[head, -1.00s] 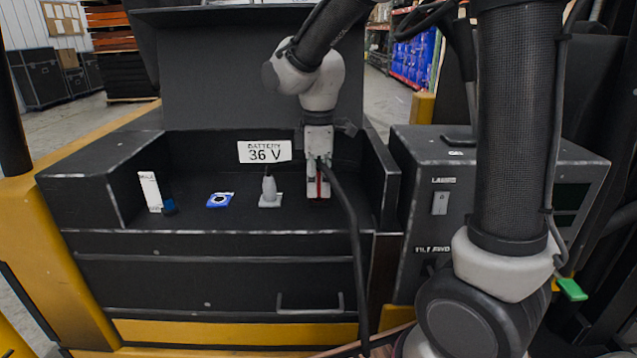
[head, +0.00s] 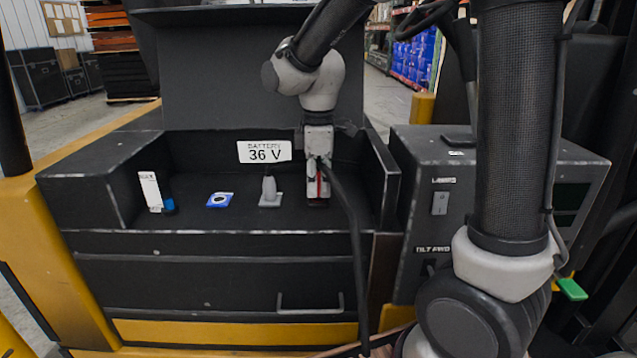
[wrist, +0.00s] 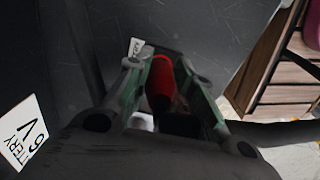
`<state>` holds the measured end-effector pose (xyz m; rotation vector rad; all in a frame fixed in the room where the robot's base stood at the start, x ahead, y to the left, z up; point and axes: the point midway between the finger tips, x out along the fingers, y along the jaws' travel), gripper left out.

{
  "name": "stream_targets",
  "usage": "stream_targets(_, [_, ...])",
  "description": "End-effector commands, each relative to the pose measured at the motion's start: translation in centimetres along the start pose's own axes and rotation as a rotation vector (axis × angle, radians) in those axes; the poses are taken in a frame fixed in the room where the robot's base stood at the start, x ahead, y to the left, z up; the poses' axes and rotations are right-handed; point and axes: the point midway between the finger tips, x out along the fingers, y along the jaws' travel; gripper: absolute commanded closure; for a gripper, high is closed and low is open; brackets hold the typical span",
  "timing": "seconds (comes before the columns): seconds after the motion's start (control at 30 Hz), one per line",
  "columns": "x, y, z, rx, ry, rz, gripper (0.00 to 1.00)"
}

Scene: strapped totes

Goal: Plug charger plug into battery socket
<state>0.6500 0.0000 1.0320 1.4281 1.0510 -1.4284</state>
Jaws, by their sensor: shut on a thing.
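My gripper (head: 318,190) points down into the black battery bay and is shut on the red charger plug (wrist: 161,85). A narrow red strip of the plug shows between the fingers in the head view (head: 319,183). A black cable (head: 354,225) hangs from the gripper over the bay's front edge. The gripper is low at the bay floor, right of a grey connector on a light plate (head: 269,192). A blue square with a dark round centre (head: 220,199) lies further left. What is under the plug is hidden, so I cannot tell whether a socket is there or whether they touch.
A "BATTERY 36 V" label (head: 264,151) is on the bay's back wall. A white upright card (head: 151,191) and a small blue-and-black item (head: 169,206) stand at the left. A grey switch box (head: 440,203) stands right of the bay wall. The raised lid (head: 230,70) is behind.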

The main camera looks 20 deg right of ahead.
Motion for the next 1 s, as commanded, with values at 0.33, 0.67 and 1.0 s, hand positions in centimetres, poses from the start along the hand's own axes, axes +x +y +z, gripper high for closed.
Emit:
stream_targets(0.33, [0.4, 0.0, 0.0, 0.0, -0.001, -0.001, 1.0])
stream_targets(0.67, [1.1, 0.0, 0.0, 0.0, 0.0, 0.0, 1.0])
stream_targets(1.0, [1.1, 0.0, 0.0, 0.0, 0.0, 0.0, 0.52])
